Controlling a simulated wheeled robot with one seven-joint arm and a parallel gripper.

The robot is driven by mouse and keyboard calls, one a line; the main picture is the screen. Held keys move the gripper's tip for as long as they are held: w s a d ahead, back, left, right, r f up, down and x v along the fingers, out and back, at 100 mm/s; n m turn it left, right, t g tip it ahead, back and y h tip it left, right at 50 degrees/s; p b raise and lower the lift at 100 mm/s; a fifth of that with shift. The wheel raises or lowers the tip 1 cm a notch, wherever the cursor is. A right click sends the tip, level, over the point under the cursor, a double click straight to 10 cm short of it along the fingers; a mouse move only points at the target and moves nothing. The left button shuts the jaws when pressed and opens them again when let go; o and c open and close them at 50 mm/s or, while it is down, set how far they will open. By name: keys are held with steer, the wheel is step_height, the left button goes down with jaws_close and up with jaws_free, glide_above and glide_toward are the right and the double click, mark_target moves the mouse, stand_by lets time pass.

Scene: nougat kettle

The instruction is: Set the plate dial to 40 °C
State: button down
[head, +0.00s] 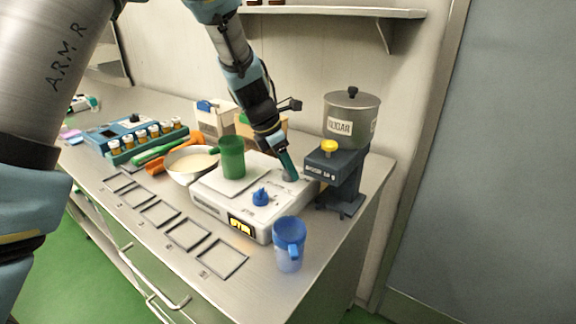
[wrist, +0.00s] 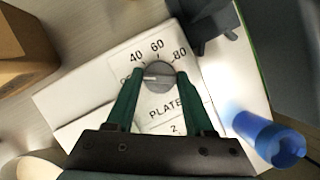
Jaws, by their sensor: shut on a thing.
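The plate dial (wrist: 158,70) is a round grey knob on the white hot plate unit (wrist: 75,100), above the printed word PLATE. In the wrist view, 40, 60 and 80 are printed around its far side, and a partly hidden label starting with O is at its left. A pale line on the knob points left, towards that label and below the 40. My gripper (wrist: 161,77) has its green fingers shut on the dial, one on each side. In the head view, my gripper (head: 289,174) reaches down to the back right of the unit (head: 225,206), hiding the dial.
A green beaker (head: 231,160) stands on the unit's plate, with a blue knob (head: 261,197) and lit display (head: 242,226) nearer the front. A blue jug (head: 289,250) stands at the front right. The sugar dispenser (head: 345,150) is close to the gripper's right.

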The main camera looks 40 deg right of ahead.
steer(key=m+g+p, duration=0.1)
steer(key=m, duration=0.2)
steer(key=shift+w, duration=0.15)
steer(key=shift+d+m+g+y+p, duration=0.1)
steer(key=shift+m+g+y+p, duration=0.5)
steer(key=shift+m, duration=1.4)
steer(key=shift+c, duration=1.4)
jaws_free()
steer(key=b+v, duration=0.3)
steer(key=v, duration=0.7)
steer(key=shift+w+r, duration=0.25)
steer(key=shift+r, duration=0.15)
